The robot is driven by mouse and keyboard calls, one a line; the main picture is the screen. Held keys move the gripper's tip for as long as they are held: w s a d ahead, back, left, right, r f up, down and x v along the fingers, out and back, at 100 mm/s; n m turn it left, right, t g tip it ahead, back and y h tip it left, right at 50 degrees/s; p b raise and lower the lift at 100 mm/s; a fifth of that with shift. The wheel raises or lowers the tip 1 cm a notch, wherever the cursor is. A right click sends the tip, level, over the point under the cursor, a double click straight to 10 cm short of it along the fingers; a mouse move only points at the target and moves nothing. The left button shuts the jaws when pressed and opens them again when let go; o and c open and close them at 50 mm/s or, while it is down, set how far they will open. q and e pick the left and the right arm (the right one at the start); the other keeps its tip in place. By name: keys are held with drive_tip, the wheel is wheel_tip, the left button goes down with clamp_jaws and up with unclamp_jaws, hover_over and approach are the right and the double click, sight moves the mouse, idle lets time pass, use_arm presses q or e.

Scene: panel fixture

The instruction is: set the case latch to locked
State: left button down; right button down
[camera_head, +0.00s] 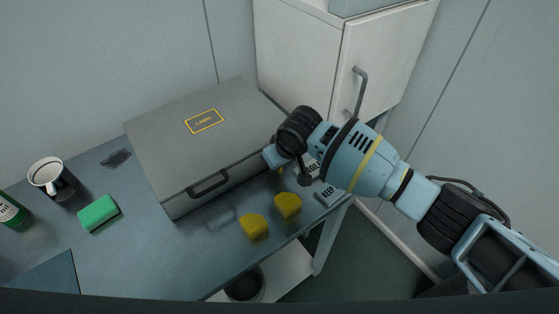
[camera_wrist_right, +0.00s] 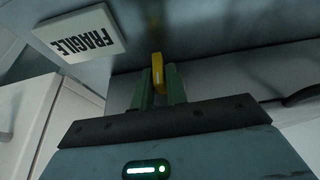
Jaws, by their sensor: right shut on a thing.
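The grey case (camera_head: 190,150) lies closed on the desk, with a yellow-framed label on its lid and a dark handle (camera_head: 208,184) on its front. My right gripper (camera_head: 274,160) is at the front face of the case, near its right end. In the right wrist view, the green fingers of my right gripper (camera_wrist_right: 160,82) are shut on the yellow latch (camera_wrist_right: 157,64), which sticks out between their tips. In the head view the latch is mostly hidden by the gripper. My left gripper is not in view.
Two yellow blocks (camera_head: 254,226) lie in front of the case. A green sponge (camera_head: 98,213), mug (camera_head: 52,178) and bottle (camera_head: 11,211) stand left. A white cabinet (camera_head: 335,50) is behind.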

drive_tip(key=shift+r, duration=0.1)
drive_tip(key=c, duration=1.5)
unclamp_jaws()
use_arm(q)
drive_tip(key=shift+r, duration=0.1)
